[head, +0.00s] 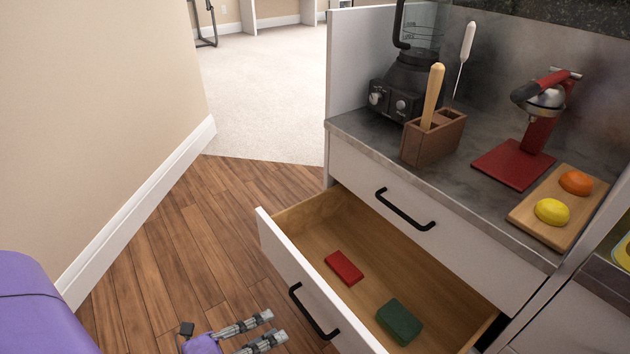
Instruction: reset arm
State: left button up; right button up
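My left gripper (274,326) shows at the bottom of the head view, with a purple body and two grey fingers. The fingers are spread apart with nothing between them. It is over the wood floor, just left of the front of an open drawer (282,262), close to its black handle (313,312). Whether it touches the drawer front cannot be told. My purple arm shows at the lower left. My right gripper is not in view.
The pulled-out drawer holds a red block (344,268) and a green block (399,321). The counter (465,190) above bears a blender (405,85), a brown utensil holder (433,140), a red press (514,164) and a board (530,217) with two fruits. The wood floor (190,240) is clear.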

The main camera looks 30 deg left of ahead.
pick_arm(q)
jog(key=shift+v, duration=1.2)
jog(key=shift+w+d, duration=0.1)
